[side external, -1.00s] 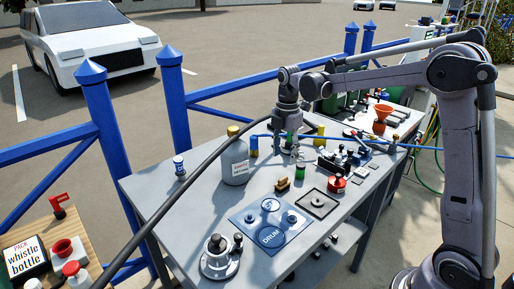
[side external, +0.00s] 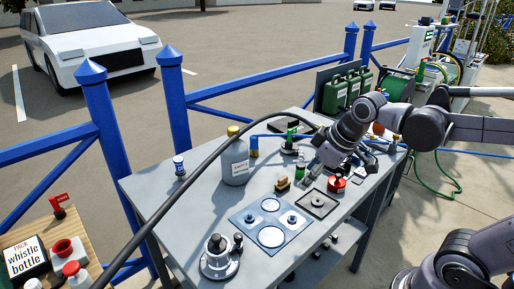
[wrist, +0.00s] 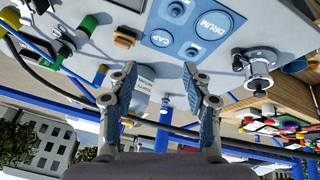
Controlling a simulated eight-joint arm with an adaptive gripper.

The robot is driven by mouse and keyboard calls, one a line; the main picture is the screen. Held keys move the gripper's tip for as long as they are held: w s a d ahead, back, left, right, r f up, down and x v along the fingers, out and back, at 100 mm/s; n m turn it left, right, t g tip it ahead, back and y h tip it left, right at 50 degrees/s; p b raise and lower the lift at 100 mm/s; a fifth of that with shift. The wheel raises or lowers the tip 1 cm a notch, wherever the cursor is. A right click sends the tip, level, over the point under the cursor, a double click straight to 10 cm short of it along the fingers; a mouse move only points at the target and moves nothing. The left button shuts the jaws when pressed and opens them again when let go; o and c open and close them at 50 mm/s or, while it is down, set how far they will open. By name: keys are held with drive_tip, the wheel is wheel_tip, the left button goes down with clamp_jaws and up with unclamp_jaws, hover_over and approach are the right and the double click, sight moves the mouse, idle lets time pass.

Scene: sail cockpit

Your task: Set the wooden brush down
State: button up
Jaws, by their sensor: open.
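A small tan and dark block that looks like the wooden brush (side external: 283,184) rests on the grey table, between the grey bottle and the black square tray. It also shows near the top of the wrist view (wrist: 125,38). My gripper (side external: 318,170) is tilted above the table, to the right of the brush and apart from it. In the wrist view my gripper (wrist: 158,88) has its two fingers spread wide, with nothing held between them.
A grey bottle (side external: 235,162) stands left of the brush. A blue panel marked DRUM and CAP (side external: 272,222), a black square tray (side external: 318,203) and a red round item (side external: 337,184) lie nearby. A dark hose (side external: 165,200) arches across the table.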

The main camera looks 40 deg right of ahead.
drive_tip(key=s+f+m, duration=0.1)
drive_tip(key=s+m, duration=0.1)
drive_tip(key=s+a+f+m+t, duration=0.1)
drive_tip(key=m, duration=0.1)
drive_tip(key=shift+s+a+f+t, duration=0.2)
drive_tip(key=shift+s+t, duration=0.1)
drive_tip(key=shift+s, duration=0.05)
